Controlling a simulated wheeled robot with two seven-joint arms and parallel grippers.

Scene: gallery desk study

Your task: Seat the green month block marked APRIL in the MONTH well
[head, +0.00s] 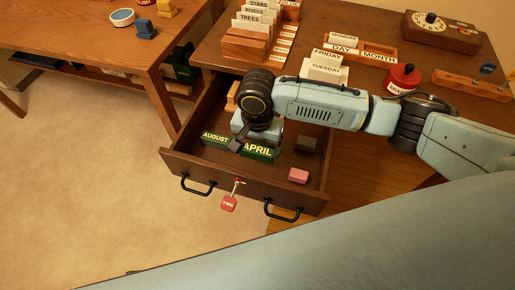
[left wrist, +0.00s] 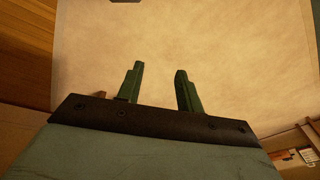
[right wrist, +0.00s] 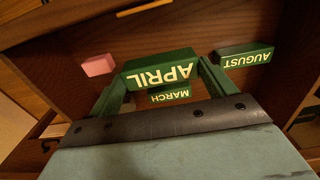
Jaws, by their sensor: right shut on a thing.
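The green APRIL block (head: 259,152) is in the open desk drawer, near its front wall. My right gripper (head: 254,143) reaches down into the drawer and is shut on it. In the right wrist view the APRIL block (right wrist: 160,70) lies between the two green fingers. I cannot tell whether it touches the drawer floor. The MONTH label (head: 380,57) is on the wooden tray on the desk top, beside the DAY label; the well itself is hard to make out. My left gripper (left wrist: 160,86) is open and empty above the pale floor; I do not see it in the head view.
A green AUGUST block (head: 215,138) lies left of APRIL, and a MARCH block (right wrist: 171,96) is partly hidden. A pink block (head: 298,175) and a dark block (head: 306,144) lie to the right. The drawer front (head: 240,186) carries a red key tag (head: 229,203).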

